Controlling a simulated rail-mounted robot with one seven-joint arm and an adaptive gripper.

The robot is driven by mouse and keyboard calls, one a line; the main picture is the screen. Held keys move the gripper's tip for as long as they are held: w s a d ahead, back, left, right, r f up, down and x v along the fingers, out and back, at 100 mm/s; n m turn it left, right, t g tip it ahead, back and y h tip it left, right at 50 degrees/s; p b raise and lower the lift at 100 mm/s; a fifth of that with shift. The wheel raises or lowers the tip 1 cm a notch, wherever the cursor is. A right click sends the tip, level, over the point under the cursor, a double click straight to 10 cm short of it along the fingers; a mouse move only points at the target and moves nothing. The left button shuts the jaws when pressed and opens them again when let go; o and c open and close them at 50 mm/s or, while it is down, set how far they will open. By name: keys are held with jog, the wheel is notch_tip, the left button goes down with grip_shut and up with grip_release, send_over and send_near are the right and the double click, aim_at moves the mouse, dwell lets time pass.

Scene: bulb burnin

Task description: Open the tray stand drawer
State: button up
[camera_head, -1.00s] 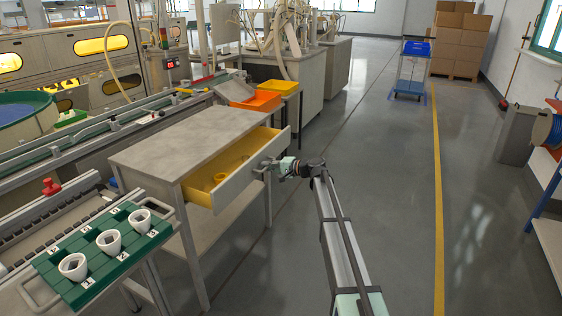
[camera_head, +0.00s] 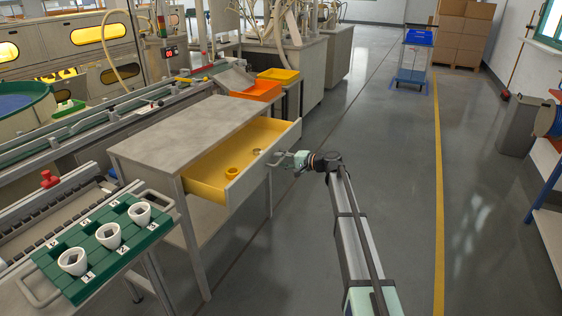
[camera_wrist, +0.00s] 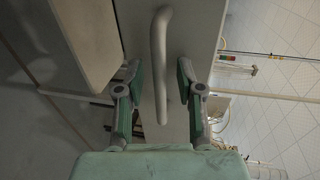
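The tray stand (camera_head: 185,135) is a grey table with a drawer. The drawer (camera_head: 262,170) is pulled well out to the right; its yellow inside shows, holding a yellow ring-shaped piece (camera_head: 232,173) and a smaller round item (camera_head: 256,151). In the wrist view, the drawer's grey bar handle (camera_wrist: 159,60) lies between my two fingers. My gripper (camera_wrist: 160,75) is open, with a visible gap on each side of the handle. In the head view, my gripper (camera_head: 288,159) is at the drawer front's outer side.
A green tray (camera_head: 110,245) with three white cups sits at front left. Orange (camera_head: 257,92) and yellow (camera_head: 279,75) bins stand behind the stand. The floor to the right is clear up to a yellow line (camera_head: 438,180). A blue-topped trolley (camera_head: 412,60) stands far back.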

jog(key=shift+d, duration=0.1)
jog(key=v, duration=1.1)
jog(key=shift+s+d, duration=0.3)
jog(key=shift+r, duration=0.1)
jog(key=s+d+f+n+g+h+p, duration=0.1)
jog(key=s+d+f+g+h+p, duration=0.25)
jog(key=s+f, duration=1.15)
jog(key=s+d+f+n+g+h+p, duration=0.1)
jog(key=s+f+g+h+p, duration=0.4)
jog(key=s+f, duration=1.05)
jog(key=s+d+n+g+h+p, duration=0.1)
jog(key=s+p, duration=0.3)
jog(key=s, duration=0.9)
jog(key=s+d+n+g+h+p, duration=0.1)
jog(key=s+p, duration=0.3)
jog(key=s, duration=1)
jog(key=s+d+r+n+g+h+p, duration=0.1)
jog(key=s+g+h+p, duration=0.2)
jog(key=s, duration=1)
jog(key=shift+s+d+h+p, duration=0.2)
jog(key=shift+s+h+p, duration=0.2)
jog(key=shift+p, duration=0.55)
